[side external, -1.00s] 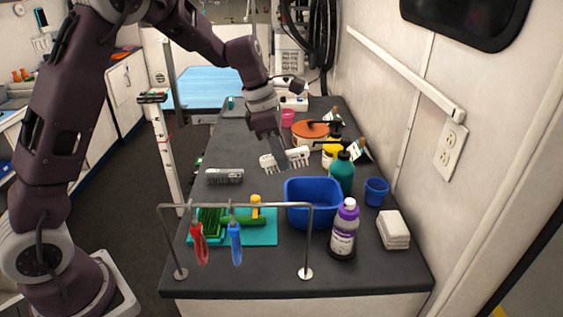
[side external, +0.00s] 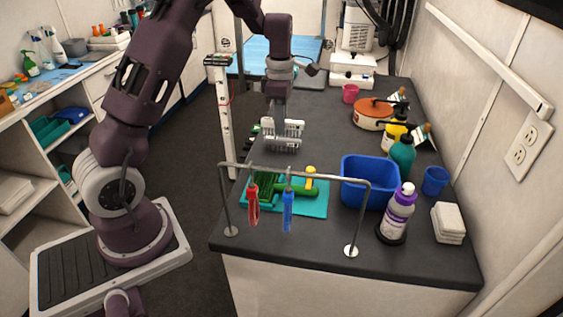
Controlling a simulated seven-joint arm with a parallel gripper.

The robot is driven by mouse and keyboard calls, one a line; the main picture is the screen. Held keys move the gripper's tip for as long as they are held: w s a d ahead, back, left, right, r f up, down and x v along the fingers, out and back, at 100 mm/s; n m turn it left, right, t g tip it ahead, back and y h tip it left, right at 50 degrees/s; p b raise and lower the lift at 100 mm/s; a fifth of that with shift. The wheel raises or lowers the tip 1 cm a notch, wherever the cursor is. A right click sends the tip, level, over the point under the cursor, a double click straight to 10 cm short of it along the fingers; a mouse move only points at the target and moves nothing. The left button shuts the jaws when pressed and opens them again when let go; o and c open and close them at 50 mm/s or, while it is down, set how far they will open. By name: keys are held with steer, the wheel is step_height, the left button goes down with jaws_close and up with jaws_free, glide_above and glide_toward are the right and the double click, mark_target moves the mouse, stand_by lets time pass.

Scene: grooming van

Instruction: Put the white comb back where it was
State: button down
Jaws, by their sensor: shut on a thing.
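My gripper (side external: 281,116) points down over the dark counter and is shut on the white comb (side external: 294,129). The comb lies crosswise in the jaws with its teeth downward, at the left part of the counter behind the teal mat (side external: 317,208). Whether the comb touches the counter or hangs just above it, I cannot tell. A grey toothed shape (side external: 281,145) shows directly under the comb; I cannot separate it clearly from the comb.
A metal rail (side external: 325,178) with red-handled (side external: 253,205) and blue-handled (side external: 288,212) tools stands in front. A blue bin (side external: 368,184), a purple-capped bottle (side external: 397,215) and pump bottles (side external: 402,156) are to the right.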

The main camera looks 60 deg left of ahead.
steer(key=f, duration=0.7)
steer(key=a+f, duration=0.1)
steer(key=f, duration=0.2)
steer(key=shift+s+f, duration=0.15)
steer(key=shift+s, duration=0.15)
steer(key=shift+f, duration=0.15)
steer(key=c, duration=1.3)
jaws_free()
steer(key=shift+c, duration=0.2)
